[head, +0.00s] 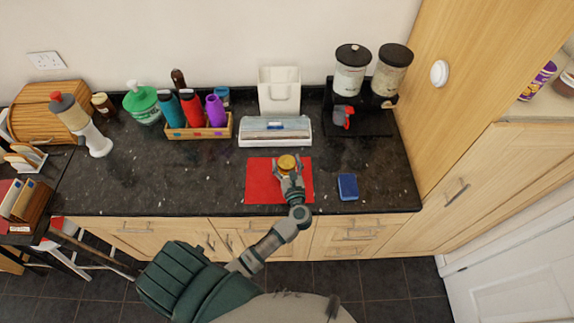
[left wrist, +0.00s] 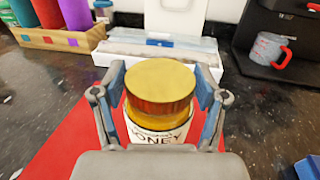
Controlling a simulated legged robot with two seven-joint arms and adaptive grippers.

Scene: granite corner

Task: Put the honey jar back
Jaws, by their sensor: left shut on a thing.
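The honey jar (left wrist: 159,112) has a gold lid and a white label with part of the word "HONEY" showing. In the head view the jar (head: 287,162) is over the red mat (head: 259,183) on the dark counter. My left gripper (head: 288,172) is shut around the jar, with one finger on each side in the left wrist view (left wrist: 163,92). The jar is upright. I cannot tell whether its base touches the mat, as its lower part is hidden by the gripper. My right gripper is not in view.
A white and blue box (head: 275,131) lies behind the mat. A blue sponge-like block (head: 347,187) lies to the right. A wooden tray of bottles (head: 199,132) stands back left, cereal dispensers (head: 351,72) and a red-handled mug (head: 342,117) back right. The counter left of the mat is clear.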

